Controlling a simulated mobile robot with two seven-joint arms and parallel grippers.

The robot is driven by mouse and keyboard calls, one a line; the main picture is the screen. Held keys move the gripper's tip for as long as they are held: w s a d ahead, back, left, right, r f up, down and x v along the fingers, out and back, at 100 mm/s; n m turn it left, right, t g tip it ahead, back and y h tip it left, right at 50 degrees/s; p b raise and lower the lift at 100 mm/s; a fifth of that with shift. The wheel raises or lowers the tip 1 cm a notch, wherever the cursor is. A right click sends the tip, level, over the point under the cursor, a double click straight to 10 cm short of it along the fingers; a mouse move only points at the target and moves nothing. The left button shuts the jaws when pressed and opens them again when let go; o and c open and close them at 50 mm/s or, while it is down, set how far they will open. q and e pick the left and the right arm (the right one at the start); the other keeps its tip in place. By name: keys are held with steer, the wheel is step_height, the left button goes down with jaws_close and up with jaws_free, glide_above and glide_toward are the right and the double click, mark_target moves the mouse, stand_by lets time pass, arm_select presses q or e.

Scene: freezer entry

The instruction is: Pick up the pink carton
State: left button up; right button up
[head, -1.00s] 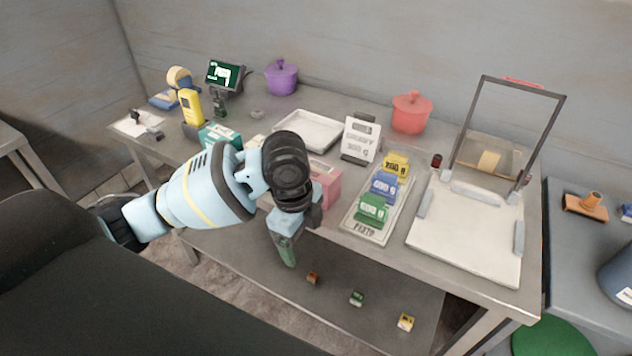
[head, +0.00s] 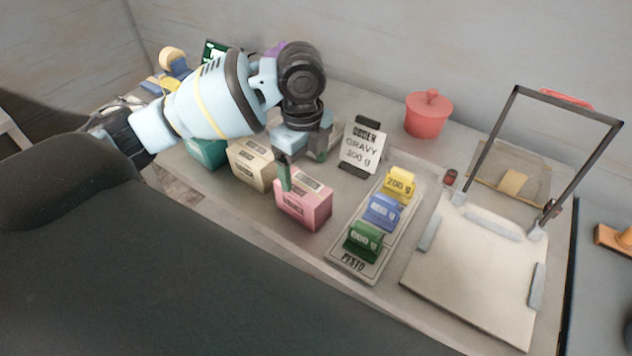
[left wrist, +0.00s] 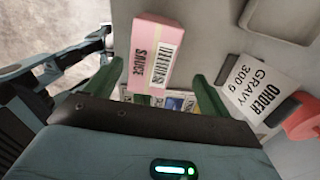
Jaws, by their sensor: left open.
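The pink carton (head: 303,208) stands upright on the steel table, between a beige carton and a tray of weight blocks. My left gripper (head: 304,172) is open and empty, directly above the carton's back part, with its green fingers pointing down. One finger overlaps the carton's top in the head view, and I cannot tell whether it touches. My right gripper is not in view.
A beige carton (head: 252,165) and a teal carton (head: 207,154) stand to the left. An order card (head: 361,148) reading gravy 300 g stands behind. A red pot (head: 428,116) and a framed board (head: 470,270) are farther right.

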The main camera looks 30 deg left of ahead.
mark_target(303, 185)
arm_select(q)
steer(key=shift+s, duration=0.3)
steer(key=shift+s+f, duration=0.25)
steer(key=shift+f, duration=0.75)
steer(key=shift+w+f, duration=0.15)
steer(key=shift+f, duration=0.3)
steer(key=shift+s+d+f, duration=0.1)
steer(key=shift+s+f, duration=0.05)
steer(key=shift+f, duration=1.05)
steer(key=shift+s+f, duration=0.1)
steer(key=shift+f, duration=1.05)
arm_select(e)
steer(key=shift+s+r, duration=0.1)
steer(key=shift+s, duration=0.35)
arm_select(q)
steer(key=shift+c, duration=0.4)
steer(key=c, duration=1.2)
steer(key=shift+r, duration=0.1)
steer(key=shift+c, duration=0.3)
